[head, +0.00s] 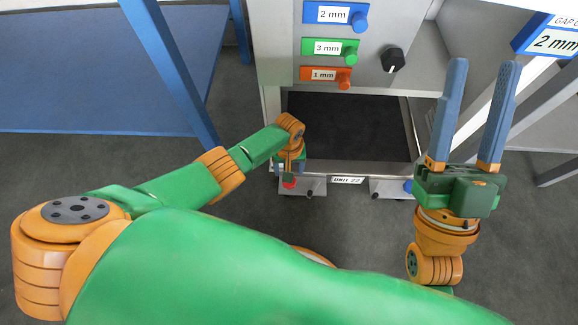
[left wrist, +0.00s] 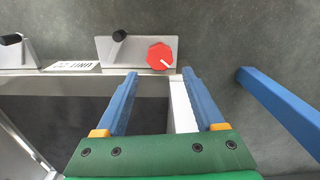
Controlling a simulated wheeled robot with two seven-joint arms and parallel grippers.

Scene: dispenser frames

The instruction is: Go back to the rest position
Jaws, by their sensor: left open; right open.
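My right gripper (head: 482,72) is open and empty. Its two blue fingers point up in the head view, right of the dispenser frame. My left gripper (head: 288,168) is low at the dispenser's front left corner, its fingers mostly hidden by the wrist in the head view. In the left wrist view it (left wrist: 160,78) is open, with a white post of the frame visible beyond the gap between the fingers. A red octagonal knob (left wrist: 161,56) on a grey plate (left wrist: 138,44) lies just beyond the fingertips. The knob also shows in the head view (head: 289,184).
The dispenser carries blue 2 mm (head: 328,14), green 3 mm (head: 326,47) and orange 1 mm (head: 322,74) labels and a black dial (head: 392,59). A "UNIT 22" label (head: 347,180) is on the lower bar. A blue table (head: 100,75) stands left. Grey floor is open between.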

